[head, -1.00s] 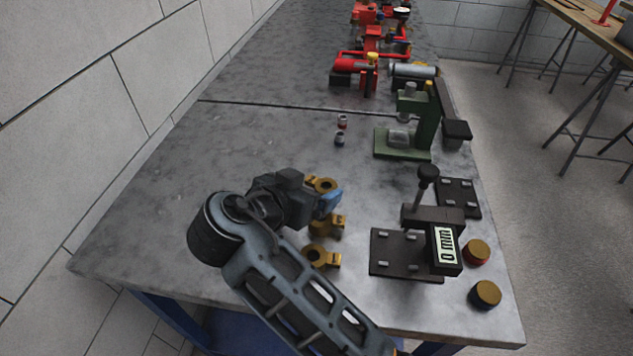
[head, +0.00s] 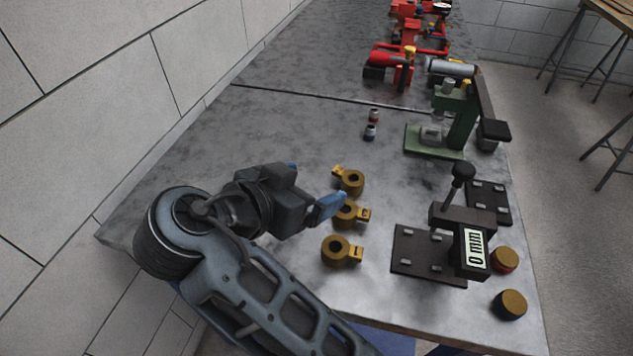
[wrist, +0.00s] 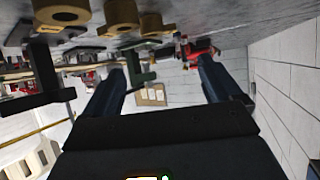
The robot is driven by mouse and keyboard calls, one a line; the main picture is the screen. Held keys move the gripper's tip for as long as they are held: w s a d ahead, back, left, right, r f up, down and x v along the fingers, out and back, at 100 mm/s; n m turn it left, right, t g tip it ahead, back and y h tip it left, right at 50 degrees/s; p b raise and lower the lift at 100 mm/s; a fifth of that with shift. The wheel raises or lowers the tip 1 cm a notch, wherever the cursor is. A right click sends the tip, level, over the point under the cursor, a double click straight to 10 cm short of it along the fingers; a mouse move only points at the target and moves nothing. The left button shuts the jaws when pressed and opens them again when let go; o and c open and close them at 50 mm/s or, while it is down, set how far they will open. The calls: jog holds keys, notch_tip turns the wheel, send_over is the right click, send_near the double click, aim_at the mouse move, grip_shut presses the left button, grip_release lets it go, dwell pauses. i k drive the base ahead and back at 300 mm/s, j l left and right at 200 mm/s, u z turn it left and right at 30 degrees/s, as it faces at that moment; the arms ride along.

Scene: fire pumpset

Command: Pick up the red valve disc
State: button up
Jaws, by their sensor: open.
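A disc with a brass-coloured top and a red rim (head: 503,259) lies flat near the right edge of the grey table (head: 300,130), in the head view. A similar disc with a dark blue rim (head: 509,304) lies just in front of it. My gripper (head: 310,188) is open and empty on the left side of the table, beside the brass fittings and well away from both discs. In the wrist view, its two dark blue fingers (wrist: 160,66) are spread with nothing between them. I cannot pick out the red-rimmed disc in the wrist view.
Several brass fittings (head: 340,250) lie between my gripper and the dark gauge fixture (head: 470,247), which stands left of the discs. A green press (head: 455,130), two small parts (head: 371,131) and red pump parts (head: 395,66) are farther back. A wall runs along the left.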

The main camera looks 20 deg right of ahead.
aim_at(504, 259)
jog(key=k, duration=1)
